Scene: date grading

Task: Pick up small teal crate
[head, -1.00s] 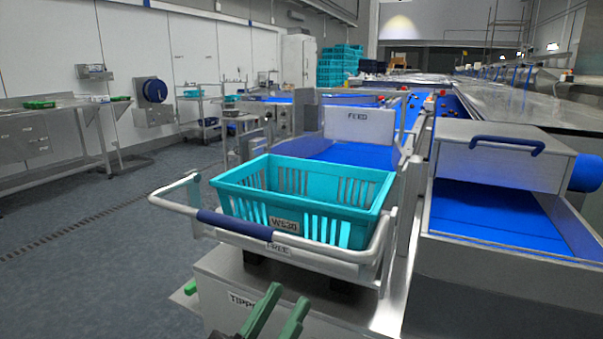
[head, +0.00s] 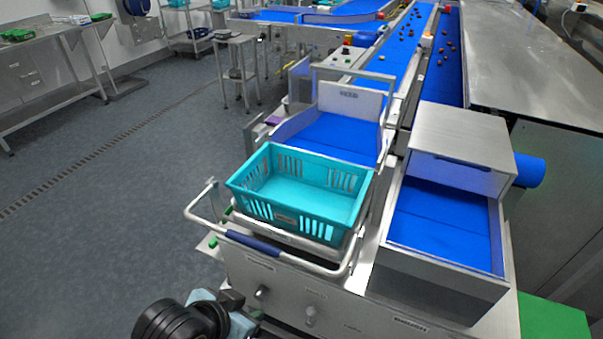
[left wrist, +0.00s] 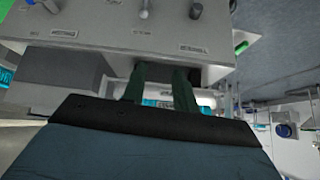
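My left arm's dark wrist and a light-blue link show at the bottom edge of the head view, left of and below the crate. The left gripper (left wrist: 161,76) shows in the left wrist view with two green fingers apart and nothing seen between them but the cradle and bits of teal behind. It is clear of the crate. The right gripper is in neither view.
A blue feed chute (head: 335,136) rises behind the crate. A metal-walled blue belt (head: 440,225) and a grey hood (head: 465,140) stand to its right. Steel tables and stands line the back left. The grey floor (head: 100,210) on the left is open.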

